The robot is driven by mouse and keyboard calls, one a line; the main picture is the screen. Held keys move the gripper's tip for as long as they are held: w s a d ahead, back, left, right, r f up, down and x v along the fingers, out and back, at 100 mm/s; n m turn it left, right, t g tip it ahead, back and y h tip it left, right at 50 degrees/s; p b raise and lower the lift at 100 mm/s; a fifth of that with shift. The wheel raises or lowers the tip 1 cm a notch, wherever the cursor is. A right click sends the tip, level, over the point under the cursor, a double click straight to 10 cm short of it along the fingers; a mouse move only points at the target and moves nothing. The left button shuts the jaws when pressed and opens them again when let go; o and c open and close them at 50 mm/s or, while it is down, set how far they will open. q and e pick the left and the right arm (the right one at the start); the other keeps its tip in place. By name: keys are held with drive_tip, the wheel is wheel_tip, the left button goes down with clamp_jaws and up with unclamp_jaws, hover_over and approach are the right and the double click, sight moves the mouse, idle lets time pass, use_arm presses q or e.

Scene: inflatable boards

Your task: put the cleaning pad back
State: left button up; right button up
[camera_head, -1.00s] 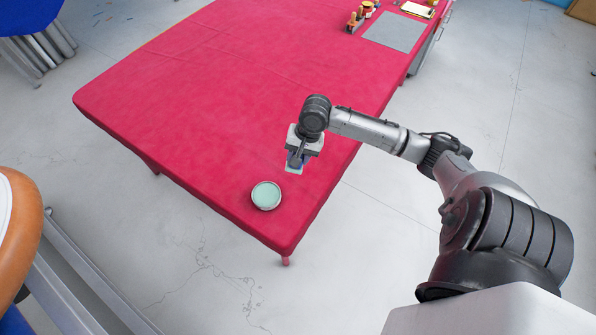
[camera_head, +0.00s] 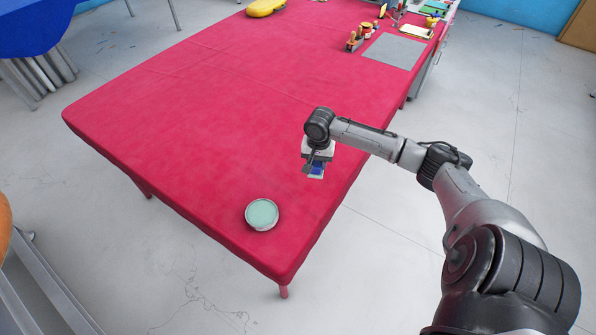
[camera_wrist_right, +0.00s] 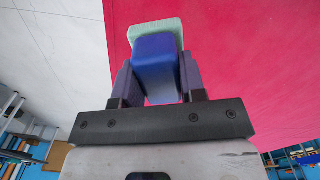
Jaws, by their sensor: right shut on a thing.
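The cleaning pad (camera_head: 317,176) has a blue handle and a pale mint-green pad face. My right gripper (camera_head: 317,168) is shut on it and holds it over the red-covered table (camera_head: 210,110), near the table's right edge. In the right wrist view the two fingers (camera_wrist_right: 158,82) clasp the sides of the blue handle (camera_wrist_right: 157,62), with the mint pad (camera_wrist_right: 156,30) beyond the fingertips. A round, pale-rimmed dish with a mint-green inside (camera_head: 262,214) sits near the table's close corner, left of and nearer than the gripper. My left gripper is not in view.
At the far end lie a grey mat (camera_head: 394,50), several small bottles and tools (camera_head: 363,37), and a yellow object (camera_head: 266,8). Most of the red tabletop is clear. An orange rounded thing (camera_head: 4,228) shows at the left edge.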

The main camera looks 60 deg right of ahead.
drive_tip(key=w+f, duration=0.1)
drive_tip(key=w, duration=0.1)
drive_tip(key=w+f+b, duration=0.1)
drive_tip(key=w+f, duration=0.1)
drive_tip(key=w, duration=0.1)
drive_tip(key=w+f, duration=0.1)
drive_tip(key=w, duration=0.1)
drive_tip(key=shift+w+d+f+b, duration=0.15)
drive_tip(key=shift+d+f+b, duration=0.05)
drive_tip(key=shift+b, duration=0.2)
drive_tip(key=shift+f+b, duration=0.5)
drive_tip(key=shift+f, duration=1.5)
drive_tip(key=o, duration=0.8)
drive_tip(key=shift+f, duration=0.1)
drive_tip(key=shift+r+p, duration=1.15)
drive_tip(key=shift+r, duration=5)
